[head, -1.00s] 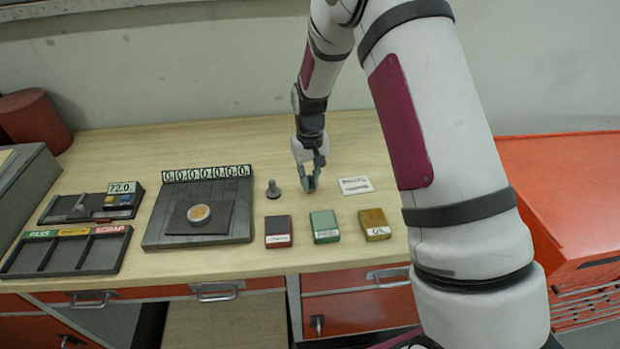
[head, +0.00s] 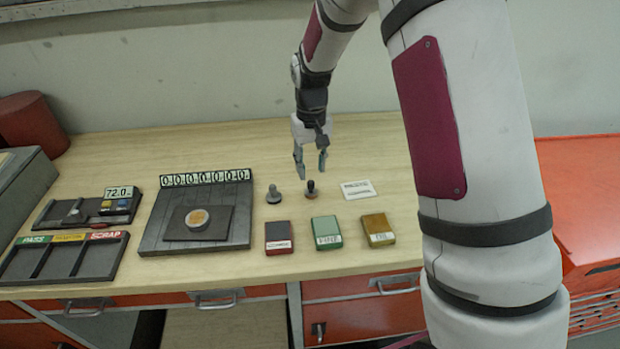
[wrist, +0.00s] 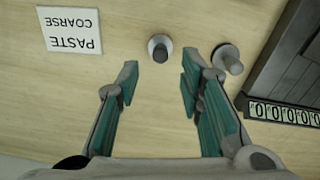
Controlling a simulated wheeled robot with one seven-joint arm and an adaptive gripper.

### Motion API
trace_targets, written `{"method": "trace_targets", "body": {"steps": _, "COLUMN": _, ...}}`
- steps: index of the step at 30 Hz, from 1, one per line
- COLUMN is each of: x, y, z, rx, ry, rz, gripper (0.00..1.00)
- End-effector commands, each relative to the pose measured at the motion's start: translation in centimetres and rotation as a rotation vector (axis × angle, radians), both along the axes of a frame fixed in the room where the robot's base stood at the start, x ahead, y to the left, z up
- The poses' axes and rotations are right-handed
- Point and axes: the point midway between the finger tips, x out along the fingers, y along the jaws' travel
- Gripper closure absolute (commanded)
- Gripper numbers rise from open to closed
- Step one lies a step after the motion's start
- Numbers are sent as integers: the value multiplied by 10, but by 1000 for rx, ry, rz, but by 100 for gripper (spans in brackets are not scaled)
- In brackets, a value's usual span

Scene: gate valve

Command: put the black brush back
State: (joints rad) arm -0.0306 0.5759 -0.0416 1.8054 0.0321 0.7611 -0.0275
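The black brush (head: 310,189), a small knob with a dark handle on a round base, stands upright on the wooden table. It also shows in the wrist view (wrist: 160,48), just beyond the fingertips. A grey brush-like knob (head: 273,194) stands to its left, and it also shows in the wrist view (wrist: 228,59). My gripper (head: 310,167) is open and empty, just above and behind the black brush. In the wrist view, a clear gap lies between the teal finger pads (wrist: 158,82).
A white card (head: 358,189), reading PASTE COARSE in the wrist view, lies right of the brush. Red (head: 278,237), green (head: 326,232) and yellow (head: 378,229) boxes stand in front. A dark plate (head: 198,222) with a round disc lies left. Sorting tray (head: 64,258) is farther left.

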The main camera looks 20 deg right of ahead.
Motion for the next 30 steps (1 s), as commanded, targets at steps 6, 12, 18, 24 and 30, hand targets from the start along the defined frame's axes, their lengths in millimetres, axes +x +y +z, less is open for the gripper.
{"method": "trace_targets", "body": {"steps": 6, "x": 2, "y": 0, "z": 38, "rx": 0, "ry": -4, "rz": 0, "gripper": 66}}
{"method": "trace_targets", "body": {"steps": 12, "x": 0, "y": 0, "z": 56, "rx": 1, "ry": -3, "rz": 0, "gripper": 66}}
{"method": "trace_targets", "body": {"steps": 18, "x": -23, "y": 0, "z": 97, "rx": 5, "ry": -55, "rz": -1, "gripper": 66}}
{"method": "trace_targets", "body": {"steps": 24, "x": -78, "y": 0, "z": 161, "rx": 10, "ry": -159, "rz": -2, "gripper": 66}}
{"method": "trace_targets", "body": {"steps": 30, "x": -142, "y": 1, "z": 204, "rx": 12, "ry": -263, "rz": -1, "gripper": 66}}
